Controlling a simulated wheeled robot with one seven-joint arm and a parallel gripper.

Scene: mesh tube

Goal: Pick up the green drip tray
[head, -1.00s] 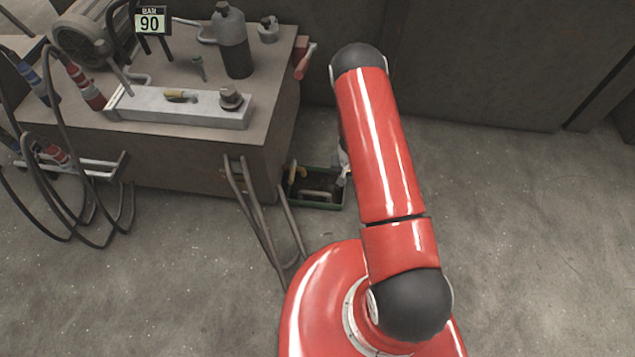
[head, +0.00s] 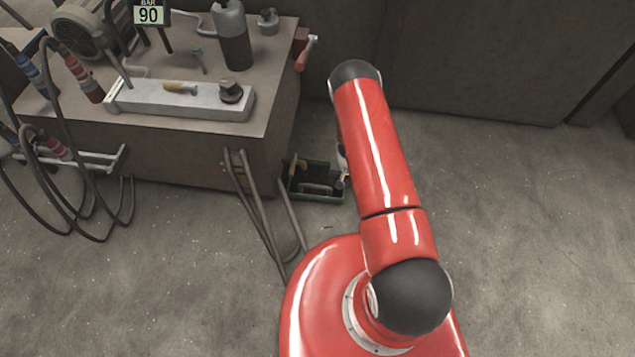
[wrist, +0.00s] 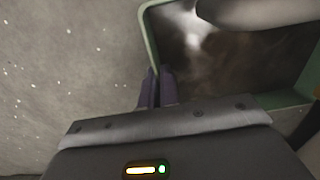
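The green drip tray (head: 328,201) lies on the floor beside the right end of the bench, with dark contents inside. In the wrist view its green rim (wrist: 149,38) runs down to my gripper (wrist: 158,77). The two dark fingers are close together, one on each side of the rim, shut on it near a corner. In the head view the gripper is mostly hidden behind my red arm, at the tray's right side. The tray looks level and low; I cannot tell whether it is clear of the floor.
The grey bench (head: 215,150) stands just left of the tray, with a bottle (head: 233,40) and a metal block (head: 180,101) on top. Hoses (head: 262,215) hang down to the floor near the tray. A wall is behind; the floor at right is clear.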

